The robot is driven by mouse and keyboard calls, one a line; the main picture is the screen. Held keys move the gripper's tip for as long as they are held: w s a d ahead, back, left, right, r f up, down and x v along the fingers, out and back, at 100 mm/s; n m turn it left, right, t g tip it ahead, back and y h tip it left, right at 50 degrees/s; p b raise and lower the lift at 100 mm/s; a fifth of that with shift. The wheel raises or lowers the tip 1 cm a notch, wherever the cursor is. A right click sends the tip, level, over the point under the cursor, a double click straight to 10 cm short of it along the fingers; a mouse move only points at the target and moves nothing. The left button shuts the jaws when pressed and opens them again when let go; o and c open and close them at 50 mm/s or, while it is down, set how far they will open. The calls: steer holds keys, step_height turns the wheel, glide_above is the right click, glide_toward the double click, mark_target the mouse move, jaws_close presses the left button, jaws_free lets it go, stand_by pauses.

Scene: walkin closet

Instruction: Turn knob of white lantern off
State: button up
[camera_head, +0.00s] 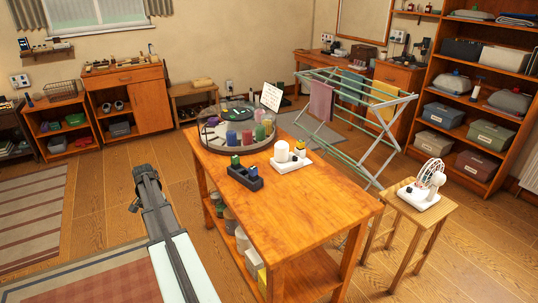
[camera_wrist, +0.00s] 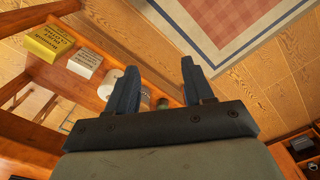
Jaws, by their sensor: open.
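No object is clearly recognisable as a lantern at this size. A white item with an upright white cylinder and a yellow-topped piece on a white base (camera_head: 290,160) stands on the wooden table (camera_head: 310,200), right of its middle. I cannot tell whether it is the white lantern, and no knob can be made out. My gripper (camera_head: 147,170) is left of the table, apart from it and over the floor. In the wrist view its two fingers (camera_wrist: 160,80) are spread with nothing held between them.
A round tray (camera_head: 210,148) with coloured spools and a dark block organiser (camera_head: 244,178) share the table. A white fan (camera_head: 432,176) stands on a stool (camera_head: 420,210). A drying rack (camera_head: 350,120) is behind. A yellow box (camera_wrist: 48,42) and white box (camera_wrist: 85,62) sit on the lower shelf.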

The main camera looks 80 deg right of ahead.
steer(key=s+d+r+m, duration=0.3)
steer(key=s+d, duration=0.3)
steer(key=d, duration=0.3)
steer(key=s+d+r+m, duration=0.2)
steer(key=s+d+r, duration=0.2)
steer(key=d, duration=0.5)
steer(key=s+d+r+m, duration=0.3)
steer(key=s+d+r, duration=0.1)
steer(key=s+d, duration=0.5)
steer(key=shift+d+r+m, duration=0.25)
steer(key=shift+r+m, duration=0.05)
steer(key=shift+r, duration=0.05)
steer(key=s+d+r+m, duration=0.2)
steer(key=s+d+r, duration=0.1)
steer(key=s+d, duration=0.3)
steer(key=s+d+r+m, duration=0.2)
steer(key=s+d+r, duration=0.2)
steer(key=s, duration=0.4)
steer(key=m, duration=0.4)
glide_toward(295, 158)
steer(key=f, duration=0.5)
steer(key=d+f, duration=0.1)
steer(key=f, duration=0.2)
steer(key=shift+d+f, duration=0.1)
steer(key=shift+f, duration=0.2)
steer(key=shift+c, duration=0.3)
jaws_close()
